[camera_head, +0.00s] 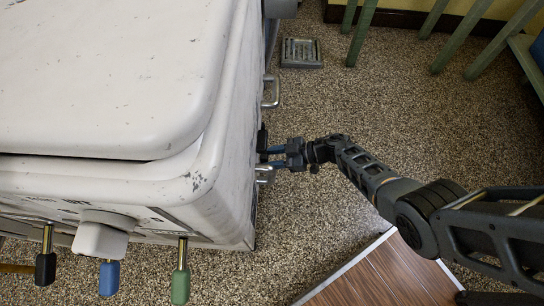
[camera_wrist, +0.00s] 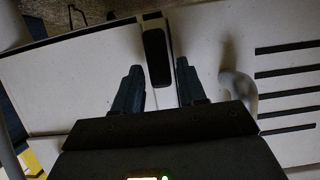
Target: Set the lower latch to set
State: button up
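A black latch lever (camera_head: 261,138) sticks out from the side of the white washer (camera_head: 110,75), which is the side facing my arm. In the wrist view the lever (camera_wrist: 156,55) stands upright on the white panel. My gripper (camera_head: 271,157) is at that side, and its two fingers point at the panel. In the wrist view my gripper (camera_wrist: 158,72) is open, with one finger on each side of the lever's lower end. A gap shows at the left finger; the right finger is closer. I cannot read any set marking.
Metal loop handles (camera_head: 271,92) project from the same washer side. Dark slots (camera_wrist: 288,73) lie right of the lever in the wrist view. Colored-tipped levers (camera_head: 181,273) and a white knob (camera_head: 101,238) are on the front.

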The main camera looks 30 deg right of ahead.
grip_shut()
dwell(0.3)
jog(key=shift+s+a+f+n+t+h+b, duration=0.35)
jog(key=shift+s+f+n+t+b, duration=0.3)
jog(key=shift+n+t+b, duration=1.1)
jog(key=shift+s+a+f+n+t+h+b, duration=0.2)
jog(key=shift+s+a+f+n+t+b, duration=0.65)
jog(key=shift+n, duration=1.8)
jog(key=shift+s+a+f+n+t+h+b, duration=0.2)
jog(key=shift+f+n+t+b, duration=0.55)
jog(key=shift+n+b, duration=1.15)
jog(key=shift+d+r+n+t, duration=0.15)
jog(key=shift+d+n+t, duration=0.1)
jog(key=shift+n, duration=0.25)
